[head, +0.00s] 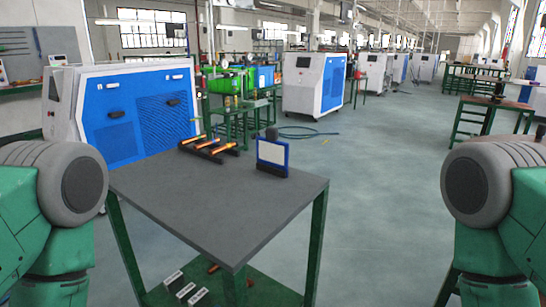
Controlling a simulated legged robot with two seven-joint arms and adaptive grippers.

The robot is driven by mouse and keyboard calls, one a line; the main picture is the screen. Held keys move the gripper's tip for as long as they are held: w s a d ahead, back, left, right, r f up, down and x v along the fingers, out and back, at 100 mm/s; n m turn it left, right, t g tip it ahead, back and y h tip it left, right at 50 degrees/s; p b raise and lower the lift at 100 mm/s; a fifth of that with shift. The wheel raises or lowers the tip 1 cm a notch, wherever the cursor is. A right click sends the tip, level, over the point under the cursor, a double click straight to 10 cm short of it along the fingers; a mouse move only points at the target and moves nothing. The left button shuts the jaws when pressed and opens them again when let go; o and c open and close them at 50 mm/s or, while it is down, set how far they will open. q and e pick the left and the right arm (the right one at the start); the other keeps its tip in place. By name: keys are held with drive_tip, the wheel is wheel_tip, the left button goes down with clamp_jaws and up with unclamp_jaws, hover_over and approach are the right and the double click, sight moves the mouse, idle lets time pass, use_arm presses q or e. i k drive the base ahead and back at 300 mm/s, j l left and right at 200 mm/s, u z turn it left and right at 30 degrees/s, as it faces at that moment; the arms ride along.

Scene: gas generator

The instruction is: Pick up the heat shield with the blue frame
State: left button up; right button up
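The heat shield with the blue frame (272,153) stands upright on the grey table (220,200), near its far right edge. It has a pale panel inside the blue frame and sits in a dark base. A dark knob-like part shows just above its top edge. Parts of my two arms show at the left and right picture edges, both well apart from the table top. Neither gripper is in view.
A dark rack (207,150) with several copper-coloured rods lies left of the shield. The table's front half is bare. A lower green shelf (235,290) holds small items. A blue and white machine (125,110) stands behind at left. Open floor lies to the right.

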sight(272, 152)
drive_tip(key=i+j, duration=0.15)
drive_tip(key=j, duration=0.2)
drive_tip(key=i+j, duration=0.1)
drive_tip(key=j, duration=0.2)
drive_tip(key=i+j+z, duration=0.1)
drive_tip(key=j+z, duration=0.25)
drive_tip(key=i+j+z, duration=0.1)
drive_tip(key=j+z, duration=0.6)
drive_tip(key=l, duration=0.1)
